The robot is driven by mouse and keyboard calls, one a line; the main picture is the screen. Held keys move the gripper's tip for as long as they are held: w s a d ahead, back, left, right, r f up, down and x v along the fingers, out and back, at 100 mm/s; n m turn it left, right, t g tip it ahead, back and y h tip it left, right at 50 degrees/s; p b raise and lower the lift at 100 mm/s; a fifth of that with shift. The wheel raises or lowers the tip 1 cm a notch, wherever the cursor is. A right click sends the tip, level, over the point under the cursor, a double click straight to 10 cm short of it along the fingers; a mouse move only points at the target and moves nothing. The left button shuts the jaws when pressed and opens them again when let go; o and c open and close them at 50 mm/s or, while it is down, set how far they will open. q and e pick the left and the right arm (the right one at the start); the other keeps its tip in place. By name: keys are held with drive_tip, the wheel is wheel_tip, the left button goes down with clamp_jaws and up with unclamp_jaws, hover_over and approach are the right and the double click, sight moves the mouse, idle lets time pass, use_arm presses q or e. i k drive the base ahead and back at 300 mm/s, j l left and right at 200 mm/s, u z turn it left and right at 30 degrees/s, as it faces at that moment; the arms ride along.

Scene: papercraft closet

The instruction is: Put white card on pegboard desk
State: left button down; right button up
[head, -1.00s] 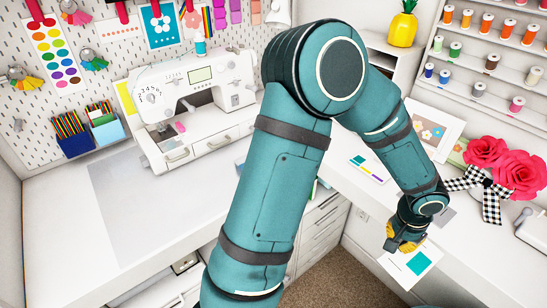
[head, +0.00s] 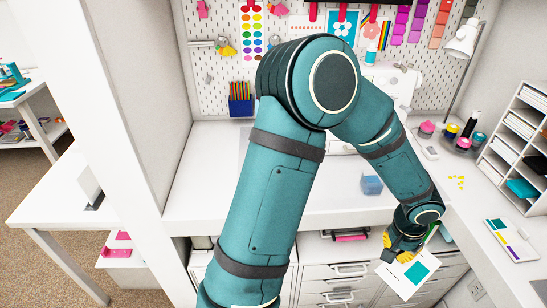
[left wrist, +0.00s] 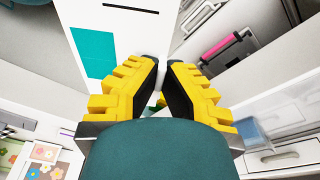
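The white card (head: 408,277) has a teal square on it. My left gripper (head: 402,252) is shut on one edge of it and holds it tilted, in front of the drawer fronts in the head view. In the left wrist view the card (left wrist: 128,35) shows its teal block and a dark line, reaching up from the yellow fingers (left wrist: 162,88). The pegboard desk (head: 203,185) is the white top below the pegboard (head: 213,67), behind my left arm. My arm hides part of the desk. My right gripper is not in view.
The left part of the desk top is bare. A small blue box (head: 371,185) appears behind my forearm. Pots (head: 450,131), a lamp (head: 464,40) and a paper rack (head: 518,140) stand at the right. White drawers (head: 338,271) are below the desk. A partition (head: 100,80) rises at the left.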

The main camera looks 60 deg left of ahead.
sight(222, 174)
drive_tip(key=l+u, duration=0.3)
drive_tip(key=u, duration=0.2)
drive_tip(key=l+u, duration=0.3)
drive_tip(key=u, duration=0.15)
